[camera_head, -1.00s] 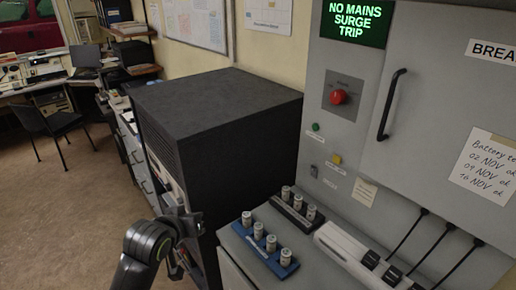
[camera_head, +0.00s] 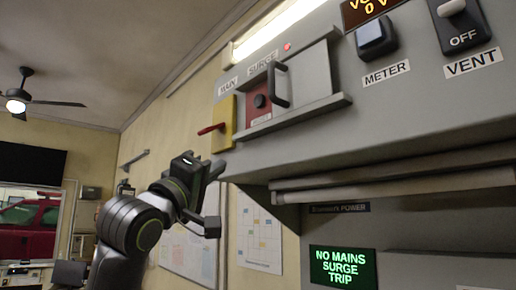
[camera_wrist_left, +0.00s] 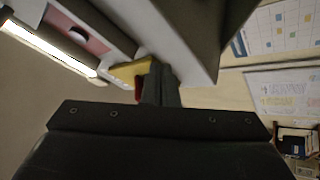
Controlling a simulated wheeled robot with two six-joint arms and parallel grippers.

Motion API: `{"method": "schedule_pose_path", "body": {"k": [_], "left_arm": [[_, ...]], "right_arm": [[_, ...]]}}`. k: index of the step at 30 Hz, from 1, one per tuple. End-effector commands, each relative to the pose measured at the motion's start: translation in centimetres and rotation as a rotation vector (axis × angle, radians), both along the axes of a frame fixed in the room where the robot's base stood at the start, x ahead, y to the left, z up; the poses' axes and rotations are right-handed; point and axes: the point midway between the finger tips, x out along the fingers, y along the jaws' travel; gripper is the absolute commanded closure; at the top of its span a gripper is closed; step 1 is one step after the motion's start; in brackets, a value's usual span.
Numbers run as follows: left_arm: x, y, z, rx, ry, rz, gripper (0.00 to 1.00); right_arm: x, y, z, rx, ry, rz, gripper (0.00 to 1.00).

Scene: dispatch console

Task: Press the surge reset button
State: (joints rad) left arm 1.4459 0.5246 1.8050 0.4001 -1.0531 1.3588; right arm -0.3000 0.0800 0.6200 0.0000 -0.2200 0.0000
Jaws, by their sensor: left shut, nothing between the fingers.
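The surge reset button (camera_head: 260,101) is a dark round button on a red plate (camera_head: 257,112) under the SURGE label on the overhead panel. A clear-looking cover with a dark handle (camera_head: 279,84) stands at the recess; I cannot tell how far it is open. The button also shows in the left wrist view (camera_wrist_left: 78,33), at the upper left in a pinkish recess. My left gripper (camera_head: 216,170) is shut and empty, below and left of the button and apart from it. Its fingers show in the left wrist view (camera_wrist_left: 162,85). My right gripper is not in view.
The yellow MAIN switch box (camera_head: 223,122) with a red lever (camera_head: 211,129) is left of the recess, just above my left gripper. The METER switch (camera_head: 376,38) and VENT switch (camera_head: 460,20) are to the right. A green-lettered screen (camera_head: 342,267) reads NO MAINS SURGE TRIP.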

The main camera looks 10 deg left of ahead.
Motion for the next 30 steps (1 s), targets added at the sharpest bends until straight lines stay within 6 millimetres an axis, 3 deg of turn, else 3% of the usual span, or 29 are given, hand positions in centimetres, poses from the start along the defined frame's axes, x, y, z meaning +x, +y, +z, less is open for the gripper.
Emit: {"method": "schedule_pose_path", "body": {"k": [1,3,6,9,13,22,30], "left_arm": [[-1.9,-0.1,3.0,-0.031,-0.045,-0.029,1.0],[-4.1,-0.3,6.2,-0.072,-0.09,-0.072,1.0],[-6.8,-0.4,9.5,-0.115,-0.139,-0.122,1.0],[-8.7,-0.4,11.6,-0.144,-0.171,-0.157,1.0],[-9.7,-0.5,12.7,-0.159,-0.187,-0.179,1.0],[-9.8,-0.5,12.8,-0.16,-0.189,-0.18,1.0],[-8.5,-1.5,13.0,-0.16,-0.186,-0.182,1.0]], "right_arm": [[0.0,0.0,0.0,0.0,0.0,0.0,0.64],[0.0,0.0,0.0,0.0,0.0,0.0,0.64],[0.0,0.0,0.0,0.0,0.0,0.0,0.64],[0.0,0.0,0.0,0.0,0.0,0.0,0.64],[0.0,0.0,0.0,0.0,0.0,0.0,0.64],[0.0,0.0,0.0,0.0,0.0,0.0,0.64],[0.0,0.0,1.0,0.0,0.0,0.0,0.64]]}}
